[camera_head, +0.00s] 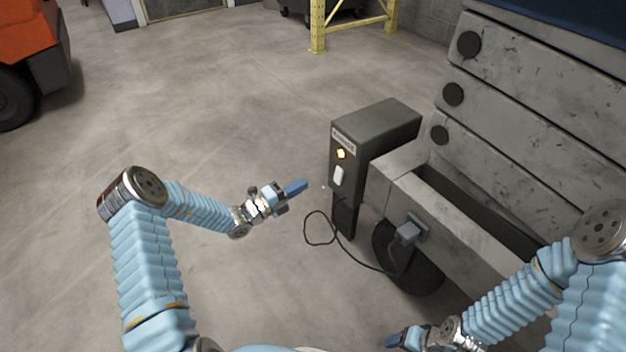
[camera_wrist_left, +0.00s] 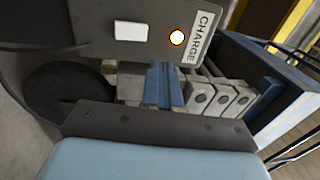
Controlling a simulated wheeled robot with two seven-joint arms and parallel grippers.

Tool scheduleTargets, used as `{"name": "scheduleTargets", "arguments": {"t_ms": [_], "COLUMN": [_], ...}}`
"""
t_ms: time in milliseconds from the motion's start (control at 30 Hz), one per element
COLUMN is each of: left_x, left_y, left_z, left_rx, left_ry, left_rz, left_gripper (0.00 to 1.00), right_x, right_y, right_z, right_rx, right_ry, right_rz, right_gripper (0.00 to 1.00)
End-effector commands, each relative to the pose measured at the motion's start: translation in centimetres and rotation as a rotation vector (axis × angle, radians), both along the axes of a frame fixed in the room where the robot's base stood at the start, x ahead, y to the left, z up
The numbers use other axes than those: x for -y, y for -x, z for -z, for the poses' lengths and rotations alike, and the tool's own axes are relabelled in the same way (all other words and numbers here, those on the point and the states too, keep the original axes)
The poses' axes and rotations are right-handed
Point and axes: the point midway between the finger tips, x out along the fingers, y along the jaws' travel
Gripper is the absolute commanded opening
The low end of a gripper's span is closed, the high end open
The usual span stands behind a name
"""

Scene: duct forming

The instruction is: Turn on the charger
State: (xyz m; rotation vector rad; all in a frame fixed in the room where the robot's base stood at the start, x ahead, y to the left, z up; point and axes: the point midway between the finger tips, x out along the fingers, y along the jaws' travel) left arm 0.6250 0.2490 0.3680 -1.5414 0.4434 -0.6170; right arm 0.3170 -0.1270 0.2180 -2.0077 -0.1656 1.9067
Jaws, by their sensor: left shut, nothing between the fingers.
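The charger (camera_head: 390,125) is a dark grey box on a post beside the large grey machine. Its front has a lit yellow-orange lamp (camera_head: 341,154), a white switch (camera_head: 338,176) and a label. In the left wrist view the charger's face (camera_wrist_left: 150,45) shows the white switch (camera_wrist_left: 129,31), the glowing lamp (camera_wrist_left: 177,37) and the word CHARGE. My left gripper (camera_head: 297,187) is shut and empty, left of the charger and apart from it, at about switch height in the picture. My right gripper (camera_head: 395,341) is at the bottom edge, partly cut off; its fingers are too small to judge.
A black cable (camera_head: 345,255) loops from the charger to a plug (camera_head: 408,232) on the grey machine (camera_head: 545,110). A dark wheel (camera_head: 405,270) is under the machine. A yellow rack (camera_head: 318,25) and an orange vehicle (camera_head: 30,40) stand farther back. The floor left of the charger is clear.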

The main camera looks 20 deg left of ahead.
Motion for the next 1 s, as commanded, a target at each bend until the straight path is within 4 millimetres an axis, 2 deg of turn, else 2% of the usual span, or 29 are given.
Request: {"name": "scheduleTargets", "arguments": {"t_ms": [233,767,867,967,1000], "left_x": [-1.3,-1.2,0.7,5.0,7.2], "left_y": [1.7,1.8,2.6,5.2,7.0], "left_z": [-0.4,-0.3,0.2,1.7,2.7], "left_rx": [0.0,0.0,-0.001,0.018,0.043], "left_ry": [0.0,-0.006,-0.073,-0.251,-0.356], "left_rz": [0.0,0.005,0.06,0.209,0.299], "left_gripper": [0.0,0.0,0.0,0.0,0.0], "right_x": [0.0,0.0,0.0,-0.1,-0.1], "right_y": [0.0,0.0,0.0,0.0,0.1], "right_z": [-0.3,-0.3,-0.6,-1.2,-1.5], "right_rx": [0.001,0.001,0.0,-0.001,0.0], "right_ry": [0.001,0.001,0.001,0.0,-0.001], "right_rz": [0.0,0.0,0.0,-0.001,-0.002], "right_gripper": [0.7,0.7,0.7,0.7,0.7]}}
